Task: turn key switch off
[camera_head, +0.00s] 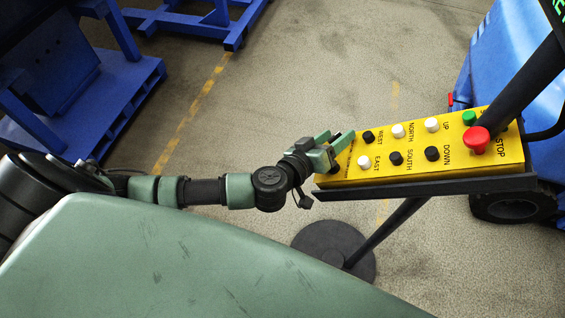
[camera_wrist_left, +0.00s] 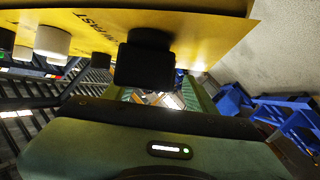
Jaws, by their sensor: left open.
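The yellow control box (camera_head: 445,160) stands at the right on a slanted black pole. My left gripper (camera_head: 340,136) is at the left end of its face, with its two green fingers apart. A dark piece shows between the fingers; it looks like the key switch, but the gripper hides most of it. In the left wrist view a black block, probably the key switch (camera_wrist_left: 145,62), sticks out from the yellow face in front of the open fingers. I cannot tell whether the fingers touch it. My right gripper is not in view.
Black and white push buttons (camera_head: 398,131) sit just right of the gripper. A red stop button (camera_head: 476,138) and green button (camera_head: 469,118) are farther right. The pole's round base (camera_head: 320,252) is on the floor. Blue racks (camera_head: 110,95) stand at the left.

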